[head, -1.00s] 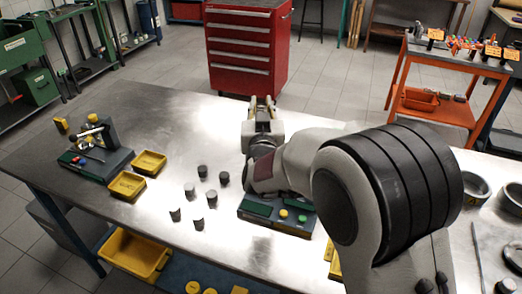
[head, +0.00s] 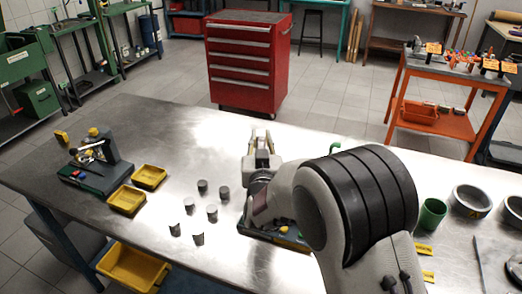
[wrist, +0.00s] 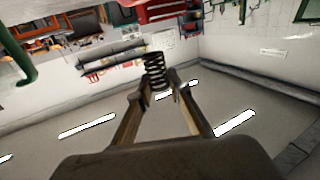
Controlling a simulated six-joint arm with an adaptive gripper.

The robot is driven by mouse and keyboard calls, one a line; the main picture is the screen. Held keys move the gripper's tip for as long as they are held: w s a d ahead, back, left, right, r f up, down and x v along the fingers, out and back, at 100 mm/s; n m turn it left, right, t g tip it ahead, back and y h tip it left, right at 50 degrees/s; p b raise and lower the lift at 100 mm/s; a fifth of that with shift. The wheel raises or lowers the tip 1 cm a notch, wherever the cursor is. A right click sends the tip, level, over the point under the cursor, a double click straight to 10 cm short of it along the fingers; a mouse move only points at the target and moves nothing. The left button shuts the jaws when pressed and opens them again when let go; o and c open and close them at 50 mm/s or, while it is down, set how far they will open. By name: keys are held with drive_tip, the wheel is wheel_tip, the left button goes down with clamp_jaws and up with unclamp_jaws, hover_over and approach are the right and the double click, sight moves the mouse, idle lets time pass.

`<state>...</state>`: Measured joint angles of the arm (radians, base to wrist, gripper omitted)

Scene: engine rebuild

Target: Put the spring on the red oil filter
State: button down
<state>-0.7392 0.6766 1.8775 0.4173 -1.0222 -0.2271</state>
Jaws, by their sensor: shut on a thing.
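A dark coil spring (wrist: 155,68) stands upright between the fingertips of my gripper (wrist: 157,88) in the wrist view. My gripper is shut on its lower end. I cannot pick out a red oil filter in either view. My own arm covers part of the table on the right.
Several dark cylinders (head: 202,187) stand on the table (head: 160,115) left of my arm. Yellow trays (head: 149,177) and a fixture (head: 90,172) lie further left. A green cup (head: 432,213) and grey rings (head: 471,199) stand right. A red tool cabinet (head: 248,65) is behind.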

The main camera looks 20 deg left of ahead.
drive_tip(key=shift+f, duration=0.2)
drive_tip(key=shift+f, duration=1.85)
drive_tip(key=shift+f, duration=0.5)
drive_tip(key=c, duration=1.9)
unclamp_jaws()
drive_tip(key=shift+r, duration=0.1)
drive_tip(key=shift+r, duration=0.35)
drive_tip(key=shift+s+r, duration=0.1)
drive_tip(key=shift+s, duration=0.05)
drive_tip(key=shift+v, duration=5.85)
